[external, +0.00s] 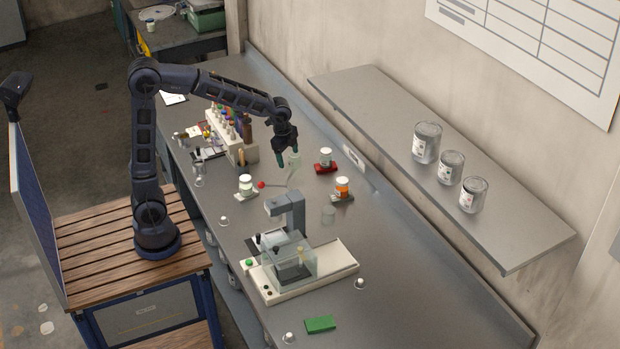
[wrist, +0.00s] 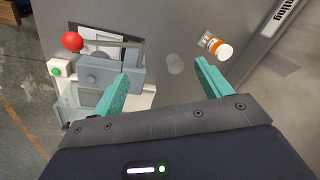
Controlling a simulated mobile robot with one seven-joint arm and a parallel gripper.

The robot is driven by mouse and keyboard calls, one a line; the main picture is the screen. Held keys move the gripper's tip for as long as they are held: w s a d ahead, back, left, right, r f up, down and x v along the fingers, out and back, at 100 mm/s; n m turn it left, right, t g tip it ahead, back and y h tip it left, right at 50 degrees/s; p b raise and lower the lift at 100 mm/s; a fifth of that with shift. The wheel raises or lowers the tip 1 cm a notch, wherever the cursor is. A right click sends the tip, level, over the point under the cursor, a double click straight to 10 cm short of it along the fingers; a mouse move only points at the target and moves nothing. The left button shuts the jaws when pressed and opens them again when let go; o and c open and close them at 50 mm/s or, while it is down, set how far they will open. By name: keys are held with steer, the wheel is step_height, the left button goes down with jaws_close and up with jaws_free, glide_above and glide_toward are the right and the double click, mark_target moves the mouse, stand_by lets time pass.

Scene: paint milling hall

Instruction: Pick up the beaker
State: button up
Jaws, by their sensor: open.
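The grey device (external: 289,212) with a clear box is in front, and a red-knobbed lever (external: 261,184) extends nearby. A shelf (external: 390,110) overhangs the right.

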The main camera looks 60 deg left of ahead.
steer(key=w+d+f+m, duration=0.3)
steer(key=w+d+f, duration=0.2)
steer(key=w+f, duration=0.3)
steer(key=m+g, duration=0.2)
steer(key=m, duration=0.2)
glide_above(328, 212)
steer(key=d, duration=0.2)
step_height(328, 212, down, 9)
step_height(328, 212, down, 6)
steer(key=shift+s+r, duration=0.1)
steer(key=shift+r, duration=0.05)
steer(key=f, duration=0.2)
steer(key=s+f, duration=0.1)
steer(key=f, duration=0.1)
steer(key=shift+d+f, duration=0.1)
steer(key=shift+w+f, duration=0.1)
steer(key=shift+f, duration=0.4)
steer(key=c, duration=1)
